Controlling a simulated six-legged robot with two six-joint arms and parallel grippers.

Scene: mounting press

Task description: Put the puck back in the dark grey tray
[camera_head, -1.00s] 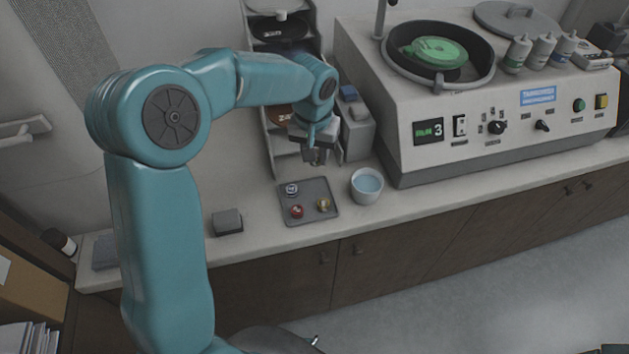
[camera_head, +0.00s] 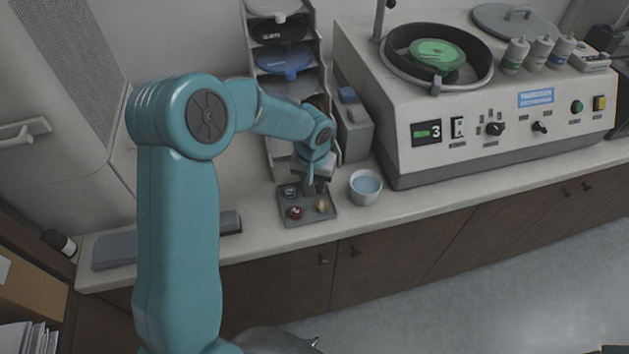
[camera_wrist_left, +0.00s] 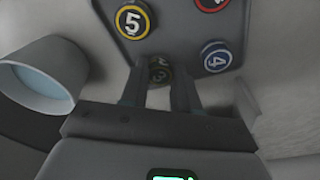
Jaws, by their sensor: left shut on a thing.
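The dark grey tray (camera_head: 309,218) lies on the counter; it also shows in the left wrist view (camera_wrist_left: 178,28). On it are a blue-ringed puck marked 4 (camera_wrist_left: 216,57), a yellow-ringed puck marked 5 (camera_wrist_left: 134,21) and a red-ringed puck (camera_head: 294,212). My left gripper (camera_head: 309,190) points down over the tray's back right part. In the left wrist view it (camera_wrist_left: 158,82) is shut on a dark puck marked 3 (camera_wrist_left: 159,71). The puck is in shadow between the fingers, at the tray's free corner. I cannot tell whether it touches the tray. My right gripper is not in view.
A white bowl of blue liquid (camera_head: 365,188) stands just right of the tray. A shelf rack (camera_head: 285,85) rises behind it. A large machine (camera_head: 480,110), its display reading 3, fills the right. A grey block (camera_head: 231,221) lies left, partly behind my arm.

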